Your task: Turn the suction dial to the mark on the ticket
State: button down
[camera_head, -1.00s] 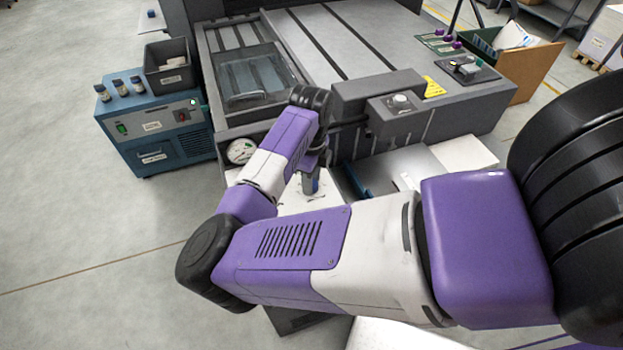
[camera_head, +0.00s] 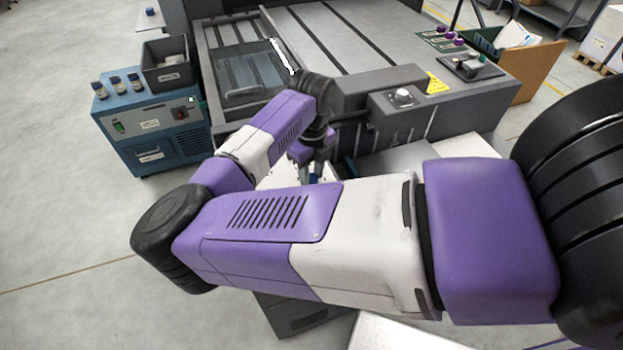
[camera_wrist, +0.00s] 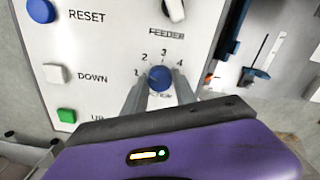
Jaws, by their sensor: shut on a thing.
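The blue dial (camera_wrist: 160,78) sits on a white control panel (camera_wrist: 105,45) in the wrist view, with the marks 1 to 4 around its upper side. My gripper (camera_wrist: 157,86) is shut on the dial, one finger on each side. The label below the dial is mostly hidden by my fingers, so I cannot read it in full. The dial's pointer is too small to read surely. In the head view my gripper (camera_head: 315,172) is low beside the grey press (camera_head: 350,35), partly hidden by my arm. I cannot make out the ticket in either view.
The panel also carries a blue RESET button (camera_wrist: 41,10), a white DOWN button (camera_wrist: 55,74), a green UP button (camera_wrist: 66,115) and a white FEEDER knob (camera_wrist: 174,9). A blue cabinet (camera_head: 150,160) with small bottles and a dark bin (camera_head: 168,73) stands at left.

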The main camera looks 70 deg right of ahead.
aim_at(312, 178)
jog(key=m+b, duration=0.3)
jog(key=b, duration=0.1)
jog(key=shift+w+f+m, duration=0.1)
jog(key=shift+f+m, duration=0.2)
jog(key=shift+m, duration=0.1)
jog(key=m+b, duration=0.3)
jog(key=b, duration=0.2)
jog(key=shift+m, duration=0.3)
jog(key=m+b, duration=0.3)
jog(key=b, duration=0.1)
jog(key=shift+b, duration=0.3)
jog(key=m+b, duration=0.2)
jog(key=shift+r+m+b, duration=0.25)
jog(key=shift+m+b, duration=0.05)
jog(key=shift+r, duration=0.1)
jog(key=c, duration=1)
grip_release()
jog(key=shift+r, duration=3.9)
